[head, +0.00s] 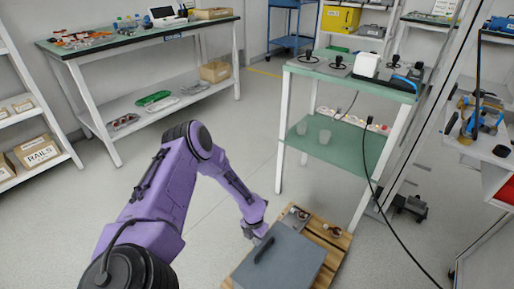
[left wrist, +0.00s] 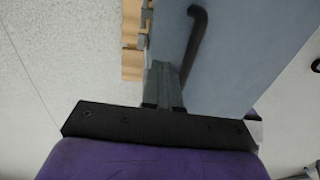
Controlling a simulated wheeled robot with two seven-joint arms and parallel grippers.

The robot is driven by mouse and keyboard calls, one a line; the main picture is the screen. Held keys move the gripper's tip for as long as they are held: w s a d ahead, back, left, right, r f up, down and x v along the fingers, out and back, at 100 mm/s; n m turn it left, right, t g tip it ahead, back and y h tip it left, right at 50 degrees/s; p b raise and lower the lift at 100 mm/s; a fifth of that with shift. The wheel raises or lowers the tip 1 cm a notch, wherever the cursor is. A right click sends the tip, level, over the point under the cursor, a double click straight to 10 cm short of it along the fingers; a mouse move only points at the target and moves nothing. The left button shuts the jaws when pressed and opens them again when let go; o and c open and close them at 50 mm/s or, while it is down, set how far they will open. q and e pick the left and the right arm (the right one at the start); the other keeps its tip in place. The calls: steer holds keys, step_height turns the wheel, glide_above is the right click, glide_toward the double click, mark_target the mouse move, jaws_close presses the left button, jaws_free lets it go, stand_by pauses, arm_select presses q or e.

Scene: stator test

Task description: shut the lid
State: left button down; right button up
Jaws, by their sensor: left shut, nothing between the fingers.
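The grey lid (head: 295,262) is a flat panel with a black bar handle (head: 264,250), low at the bottom of the head view. I cannot tell whether it is fully shut or slightly raised. My left gripper (head: 257,234) is at the lid's upper left edge, near the handle. In the left wrist view my shut, empty fingers (left wrist: 163,86) are beside the blue-grey lid (left wrist: 255,50), with the handle (left wrist: 196,38) just beyond them. Whether they touch the lid is unclear. My right gripper is not in view.
The lid is by a wooden base (head: 340,241) bearing small metal and red parts. A green-topped bench (head: 338,148) stands behind it, with a black cable (head: 374,185) hanging to the floor. Open floor (head: 225,235) lies to the left.

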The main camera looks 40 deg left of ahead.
arm_select(q)
steer(key=r, duration=0.1)
steer(key=r+p, duration=0.2)
steer(key=shift+a+r, duration=0.25)
steer(key=shift+r, duration=0.05)
steer(key=s+a+r, duration=0.1)
steer(key=a+r, duration=0.1)
steer(key=a, duration=0.7)
steer(key=shift+s+a, duration=0.15)
steer(key=shift+a, duration=0.2)
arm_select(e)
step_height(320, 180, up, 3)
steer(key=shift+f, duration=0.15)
